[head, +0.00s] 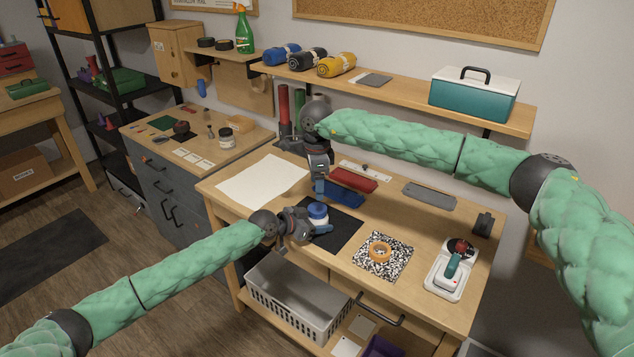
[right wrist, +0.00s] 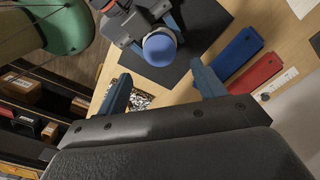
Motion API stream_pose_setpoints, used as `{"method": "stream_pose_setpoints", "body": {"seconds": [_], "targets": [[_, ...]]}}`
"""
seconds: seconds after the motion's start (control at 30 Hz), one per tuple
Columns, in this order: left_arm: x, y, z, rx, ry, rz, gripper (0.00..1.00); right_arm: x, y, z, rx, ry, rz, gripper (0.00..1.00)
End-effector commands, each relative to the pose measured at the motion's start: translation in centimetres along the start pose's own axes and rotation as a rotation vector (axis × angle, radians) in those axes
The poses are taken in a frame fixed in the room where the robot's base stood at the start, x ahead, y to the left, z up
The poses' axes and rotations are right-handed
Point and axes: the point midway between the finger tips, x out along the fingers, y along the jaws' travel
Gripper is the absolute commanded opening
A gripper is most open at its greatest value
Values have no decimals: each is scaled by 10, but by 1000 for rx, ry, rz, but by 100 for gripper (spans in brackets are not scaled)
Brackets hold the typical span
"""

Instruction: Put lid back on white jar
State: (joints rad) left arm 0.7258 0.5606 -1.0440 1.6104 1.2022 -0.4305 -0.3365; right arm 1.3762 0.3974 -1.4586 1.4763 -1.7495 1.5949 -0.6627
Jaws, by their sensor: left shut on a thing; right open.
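The white jar (head: 318,220) stands over the black mat, with the blue lid (head: 318,210) on its top. In the right wrist view the lid (right wrist: 159,48) shows from above as a blue disc with a thin white edge. Whether it is fully seated I cannot tell. My left gripper (head: 313,226) is shut on the white jar from the left. My right gripper (head: 320,191) is open and empty, just above and behind the jar. In the right wrist view its two blue fingers (right wrist: 162,76) are spread apart, with the lid beyond them.
The black mat (head: 343,234) lies under the jar. A blue tray (head: 345,194) and a red tray (head: 354,180) lie behind it. An orange tape roll (head: 380,251) sits on a speckled sheet to the right. White paper (head: 262,181) lies left. A grey basket (head: 297,302) sits below.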

Motion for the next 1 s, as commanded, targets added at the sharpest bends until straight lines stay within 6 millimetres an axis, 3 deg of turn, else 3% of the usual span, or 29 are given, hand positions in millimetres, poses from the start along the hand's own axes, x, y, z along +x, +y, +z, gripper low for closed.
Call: {"method": "stream_pose_setpoints", "body": {"seconds": [0.37, 0.8, 1.0], "targets": [[0, 0, 0, 0, 0, 0, 0, 9, 0, 0, 1, 1, 1, 69], [0, 0, 0, 0, 0, 0, 0, 65, 0, 0, 3, -2, 2, 69], [0, 0, 0, 0, 0, 0, 0, 79, 0, 0, 2, -2, 3, 69]]}}
